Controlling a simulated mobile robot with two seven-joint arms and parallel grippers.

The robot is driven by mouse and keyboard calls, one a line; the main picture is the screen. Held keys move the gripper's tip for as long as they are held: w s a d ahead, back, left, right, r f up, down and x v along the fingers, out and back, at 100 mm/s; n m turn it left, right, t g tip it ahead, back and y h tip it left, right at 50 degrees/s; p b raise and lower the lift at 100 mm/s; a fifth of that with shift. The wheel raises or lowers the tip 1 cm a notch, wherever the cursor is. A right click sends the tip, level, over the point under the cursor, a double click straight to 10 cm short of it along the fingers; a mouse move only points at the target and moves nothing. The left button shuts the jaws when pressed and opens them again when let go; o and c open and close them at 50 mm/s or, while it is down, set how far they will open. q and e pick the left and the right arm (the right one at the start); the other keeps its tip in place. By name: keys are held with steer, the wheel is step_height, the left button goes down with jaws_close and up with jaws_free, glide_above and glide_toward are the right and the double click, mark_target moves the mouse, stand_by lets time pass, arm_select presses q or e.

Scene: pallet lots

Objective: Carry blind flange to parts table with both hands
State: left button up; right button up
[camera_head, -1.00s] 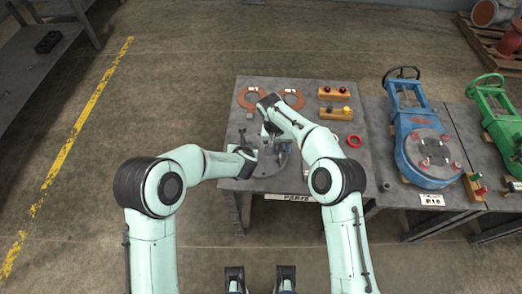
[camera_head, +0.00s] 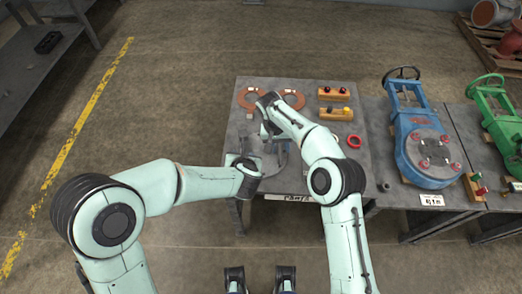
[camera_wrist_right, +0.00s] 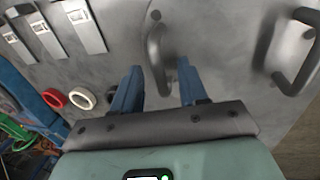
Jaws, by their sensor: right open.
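The blind flange (camera_head: 271,162) is a grey disc lying on the parts table (camera_head: 322,180) near its front, partly hidden by my arms. In the right wrist view two bar handles stand up from the grey surface. One handle (camera_wrist_right: 157,48) lies between the fingertips of my right gripper (camera_wrist_right: 161,76), which is open around it; the other handle (camera_wrist_right: 296,58) is at the right. In the head view my right gripper (camera_head: 272,137) points down over the flange. My left gripper (camera_head: 243,163) is at the flange's left side; its fingers are too small and hidden to read.
Orange rings (camera_head: 291,99), yellow blocks with knobs (camera_head: 334,113) and a red ring (camera_head: 354,141) lie on the table behind and right. A blue valve (camera_head: 425,155) and a green valve (camera_head: 497,107) stand on the right. Open floor lies left.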

step_height(320, 180, up, 11)
steer(key=a, duration=0.2)
steer(key=shift+w+a, duration=0.1)
stand_by(0.5)
